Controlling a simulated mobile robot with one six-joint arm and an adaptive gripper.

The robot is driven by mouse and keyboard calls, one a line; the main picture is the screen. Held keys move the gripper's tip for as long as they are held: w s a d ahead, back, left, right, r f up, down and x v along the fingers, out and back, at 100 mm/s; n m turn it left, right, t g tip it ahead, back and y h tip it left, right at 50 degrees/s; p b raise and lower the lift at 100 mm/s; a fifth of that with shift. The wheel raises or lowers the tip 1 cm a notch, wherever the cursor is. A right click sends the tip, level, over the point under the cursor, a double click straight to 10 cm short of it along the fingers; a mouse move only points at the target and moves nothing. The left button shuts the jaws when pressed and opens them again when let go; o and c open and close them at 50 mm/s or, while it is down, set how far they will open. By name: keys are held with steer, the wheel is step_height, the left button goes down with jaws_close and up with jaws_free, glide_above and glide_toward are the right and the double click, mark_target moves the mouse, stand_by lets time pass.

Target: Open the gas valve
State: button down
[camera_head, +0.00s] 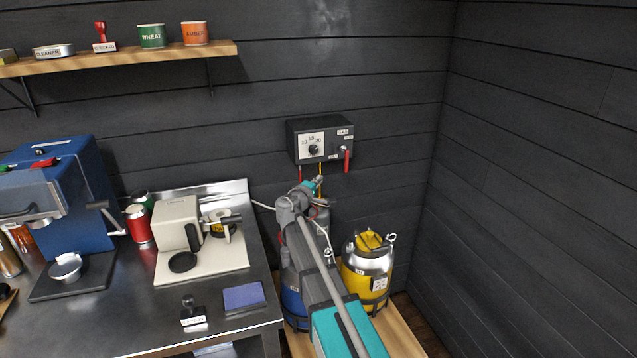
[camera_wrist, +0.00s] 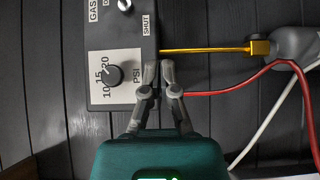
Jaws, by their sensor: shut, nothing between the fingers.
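The dark gas box (camera_head: 298,146) is fixed to the back wall. Its red valve lever (camera_head: 347,160) hangs straight down at the box's right side, under the GAS label. A round pressure knob (camera_head: 313,150) sits on a white dial to the left. In the wrist view the box (camera_wrist: 98,40) appears turned on its side, with the knob (camera_wrist: 111,75) and a SHUT label; the valve's pivot (camera_wrist: 124,4) is at the top edge and the red lever is not clearly seen. My gripper (camera_wrist: 159,68) is shut and empty, beside the box's lower edge; in the head view it is below the box.
A yellow pipe (camera_wrist: 210,50) and a red hose (camera_wrist: 225,92) leave the box close to my fingers. A steel bench (camera_head: 130,312) with a white machine (camera_head: 177,222) is at left. The wall right of the box is clear.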

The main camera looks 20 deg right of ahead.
steer(key=w+d, duration=0.5)
steer(key=d, duration=0.4)
steer(key=shift+w+d, duration=0.3)
steer(key=shift+w+a+f, duration=0.1)
steer(key=shift+a+f, duration=0.05)
steer(key=shift+a, duration=0.1)
steer(key=shift+d+b, duration=0.1)
steer(key=shift+b, duration=0.25)
